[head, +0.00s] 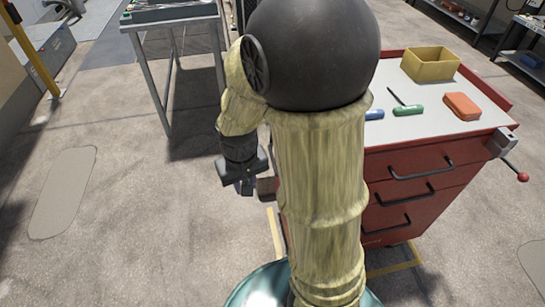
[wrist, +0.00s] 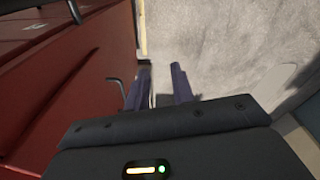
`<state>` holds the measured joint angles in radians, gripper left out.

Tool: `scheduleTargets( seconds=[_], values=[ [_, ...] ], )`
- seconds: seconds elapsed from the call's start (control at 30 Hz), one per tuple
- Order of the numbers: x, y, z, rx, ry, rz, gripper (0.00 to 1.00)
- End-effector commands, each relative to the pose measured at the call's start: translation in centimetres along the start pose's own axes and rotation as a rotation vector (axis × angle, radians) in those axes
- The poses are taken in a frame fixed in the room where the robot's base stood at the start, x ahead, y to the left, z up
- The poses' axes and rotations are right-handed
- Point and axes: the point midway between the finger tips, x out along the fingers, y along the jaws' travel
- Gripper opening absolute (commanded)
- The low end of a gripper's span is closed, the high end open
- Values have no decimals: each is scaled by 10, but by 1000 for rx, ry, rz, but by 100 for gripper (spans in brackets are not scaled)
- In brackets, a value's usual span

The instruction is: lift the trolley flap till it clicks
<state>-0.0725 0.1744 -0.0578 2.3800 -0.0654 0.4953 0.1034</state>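The red trolley (head: 415,190) stands right of centre with a pale top and drawers with dark handles. My arm hides its left part. A small brownish panel edge (head: 267,188) shows low at its left, beside my gripper; it may be the flap, but I cannot tell. My gripper (head: 246,186) is low at the trolley's left side, pointing down. In the wrist view its two fingers (wrist: 160,88) are apart, with a thin pale strip between them that I cannot identify. The trolley's red face (wrist: 70,75) fills the left there, close to the left finger.
On the trolley top lie a yellow bin (head: 430,64), an orange block (head: 462,106) and a green-handled tool (head: 408,110). A vise with a red knob (head: 522,177) juts from its right corner. A metal table (head: 150,75) stands behind left. The floor at left is clear.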

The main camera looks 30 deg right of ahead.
Motion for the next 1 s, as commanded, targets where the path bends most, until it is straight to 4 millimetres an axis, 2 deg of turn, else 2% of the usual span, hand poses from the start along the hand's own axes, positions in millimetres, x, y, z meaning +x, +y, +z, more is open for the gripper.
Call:
scheduleTargets(
  seconds=[0.1,0.3,0.67,0.83,1.0],
  values=[
    [12,4,-29,18,-98,58,24],
    [37,13,-69,53,-239,201,24],
    [82,24,-129,102,-398,589,24],
    [98,21,-153,119,-410,813,24],
    [112,8,-173,128,-373,1050,24]
  ],
)
